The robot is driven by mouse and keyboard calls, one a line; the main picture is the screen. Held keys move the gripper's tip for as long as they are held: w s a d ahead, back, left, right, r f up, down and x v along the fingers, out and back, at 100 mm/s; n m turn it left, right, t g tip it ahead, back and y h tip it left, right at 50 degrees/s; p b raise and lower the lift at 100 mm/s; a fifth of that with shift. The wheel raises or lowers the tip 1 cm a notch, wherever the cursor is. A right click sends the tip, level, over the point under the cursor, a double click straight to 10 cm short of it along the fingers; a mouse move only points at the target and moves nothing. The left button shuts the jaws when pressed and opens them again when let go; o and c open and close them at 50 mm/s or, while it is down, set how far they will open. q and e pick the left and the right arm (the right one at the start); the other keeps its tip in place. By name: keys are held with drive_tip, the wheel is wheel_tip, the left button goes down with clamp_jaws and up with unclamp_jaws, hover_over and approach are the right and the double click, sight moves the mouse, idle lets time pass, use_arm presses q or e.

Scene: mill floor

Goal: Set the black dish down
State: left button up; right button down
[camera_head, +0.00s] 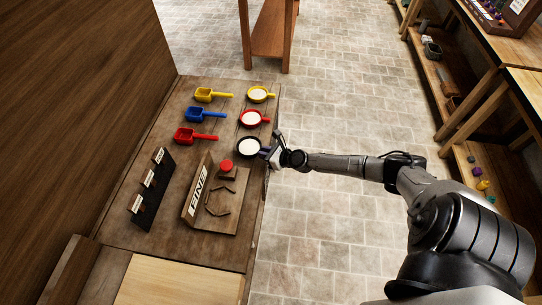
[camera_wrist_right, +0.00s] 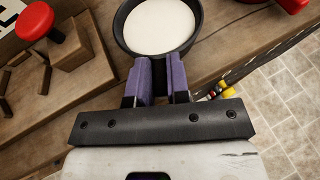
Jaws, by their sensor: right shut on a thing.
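The black dish (camera_head: 239,152) is round with a short handle and holds a white, level fill. It is at the right edge of the wooden table (camera_head: 215,255). My right gripper (camera_head: 267,152) comes in from the right and is shut on the dish's handle. In the right wrist view the purple fingers (camera_wrist_right: 158,78) pinch the handle just below the black dish (camera_wrist_right: 160,55). The dish looks level. I cannot tell whether its underside touches the table or is slightly above it. My left gripper is not in view.
Red (camera_head: 241,119) and yellow (camera_head: 249,95) dishes with white fill lie behind. Yellow (camera_head: 204,94), blue (camera_head: 194,114) and red (camera_head: 185,135) scoops lie to the left. A "FINE" wooden stand (camera_head: 222,222) with a red knob (camera_head: 226,166) is close in front. A black label rack (camera_head: 150,190) stands left.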

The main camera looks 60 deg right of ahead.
drive_tip(key=shift+w+a+f, duration=0.1)
drive_tip(key=shift+w, duration=1.45)
drive_tip(key=shift+f+b, duration=0.55)
drive_tip(key=shift+b, duration=0.15)
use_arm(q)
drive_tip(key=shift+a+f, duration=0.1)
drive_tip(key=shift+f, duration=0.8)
use_arm(e)
drive_tip(key=shift+f, duration=0.3)
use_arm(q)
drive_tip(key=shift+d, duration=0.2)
use_arm(e)
drive_tip(key=c, duration=1)
unclamp_jaws()
drive_tip(key=shift+s, duration=0.2)
